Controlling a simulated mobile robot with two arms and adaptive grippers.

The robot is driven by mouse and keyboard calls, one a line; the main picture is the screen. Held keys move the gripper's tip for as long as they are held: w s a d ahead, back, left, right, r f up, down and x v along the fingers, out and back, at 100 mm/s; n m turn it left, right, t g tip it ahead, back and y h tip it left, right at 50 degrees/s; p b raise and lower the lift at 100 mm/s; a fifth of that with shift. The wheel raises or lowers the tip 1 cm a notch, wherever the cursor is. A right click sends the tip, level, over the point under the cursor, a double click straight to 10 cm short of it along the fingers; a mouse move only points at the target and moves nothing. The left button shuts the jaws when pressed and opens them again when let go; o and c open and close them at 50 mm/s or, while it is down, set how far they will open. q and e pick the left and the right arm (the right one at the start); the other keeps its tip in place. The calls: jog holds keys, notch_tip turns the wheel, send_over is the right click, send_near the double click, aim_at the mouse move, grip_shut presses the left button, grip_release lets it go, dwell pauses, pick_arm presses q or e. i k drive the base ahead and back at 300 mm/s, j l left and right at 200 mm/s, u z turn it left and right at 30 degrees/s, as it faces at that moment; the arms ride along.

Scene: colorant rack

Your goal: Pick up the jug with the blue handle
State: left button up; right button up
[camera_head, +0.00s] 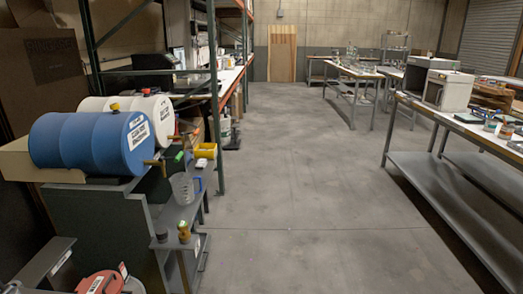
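The jug with the blue handle (182,188) is a clear, see-through measuring jug. It stands upright on a grey metal shelf at the left, below the barrels, with its blue handle (197,184) facing right. No gripper touches it. Neither of my grippers can be made out in the head view.
A blue barrel (90,141) and a white barrel (160,114) lie on a stand above the shelf. A yellow container (205,150) is behind the jug; a small can (184,232) is in front. Open floor (300,200) lies to the right, then a long workbench (460,180).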

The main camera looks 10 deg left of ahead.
aim_at(182, 184)
jog(key=i+u, duration=0.15)
jog(key=i, duration=0.3)
jog(key=i+l+u, duration=0.2)
jog(key=i, duration=0.25)
jog(key=i+l+u, duration=0.15)
jog(key=i, duration=0.3)
jog(key=i+l+u, duration=0.15)
jog(key=i, duration=0.25)
